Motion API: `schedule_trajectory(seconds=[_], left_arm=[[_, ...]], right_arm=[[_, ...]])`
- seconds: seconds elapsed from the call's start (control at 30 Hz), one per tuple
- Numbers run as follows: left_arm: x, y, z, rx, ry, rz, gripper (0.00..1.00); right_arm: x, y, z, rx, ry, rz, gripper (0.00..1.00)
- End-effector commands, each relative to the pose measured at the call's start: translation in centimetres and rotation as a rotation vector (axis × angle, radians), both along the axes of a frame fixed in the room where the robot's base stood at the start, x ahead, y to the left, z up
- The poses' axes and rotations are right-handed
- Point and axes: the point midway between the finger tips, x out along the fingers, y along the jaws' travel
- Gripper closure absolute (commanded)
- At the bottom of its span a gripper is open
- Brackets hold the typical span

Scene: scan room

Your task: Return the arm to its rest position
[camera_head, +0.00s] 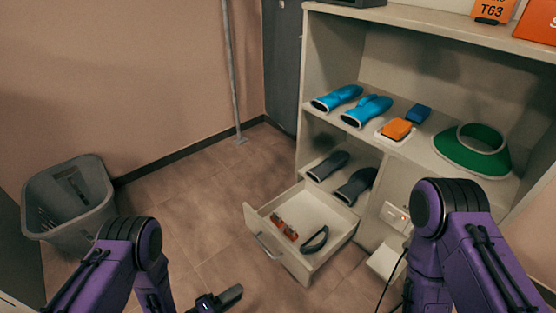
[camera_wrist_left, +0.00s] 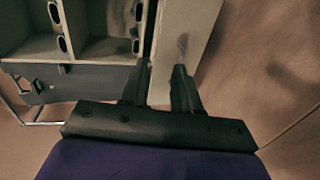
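My left arm is purple and comes in at the lower left of the head view. Its dark gripper (camera_head: 222,299) is low over the floor, left of and in front of the open drawer, and touches nothing that I can see. In the left wrist view the two dark fingers (camera_wrist_left: 162,68) stand apart with nothing visible between them. My right arm is bent at the lower right of the head view, and its gripper is out of the picture.
An open drawer (camera_head: 276,259) juts from the shelf unit (camera_head: 440,23), holding an orange-brown item and a black curved item. Blue gloves (camera_head: 338,98) and a green collar (camera_head: 455,159) lie on the shelf. A grey bin (camera_head: 43,196) stands left. Floor between is clear.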

Motion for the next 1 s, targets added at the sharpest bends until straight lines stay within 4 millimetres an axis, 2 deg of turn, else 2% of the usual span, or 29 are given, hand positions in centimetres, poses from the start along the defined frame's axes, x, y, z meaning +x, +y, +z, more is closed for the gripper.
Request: schedule_trajectory(seconds=[0.33, 0.57, 0.77, 1.0], left_arm=[[-0.5, 2.5, -1.0, 0.253, 0.009, 0.117, 0.69], [-2.8, 6.3, -2.0, 0.555, 0.082, 0.209, 0.69], [-7.5, 10.8, -2.2, 0.884, 0.236, 0.244, 0.69], [-15.8, 15.7, -0.4, 1.229, 0.509, 0.190, 0.69]], right_arm=[[0.0, 0.0, 0.0, -0.001, -0.001, 0.000, 0.57], [0.0, 0.0, 0.0, -0.001, -0.001, 0.000, 0.57], [0.0, 0.0, 0.0, -0.001, -0.001, 0.000, 0.57], [0.0, 0.0, 0.0, -0.001, -0.001, 0.000, 0.57]])
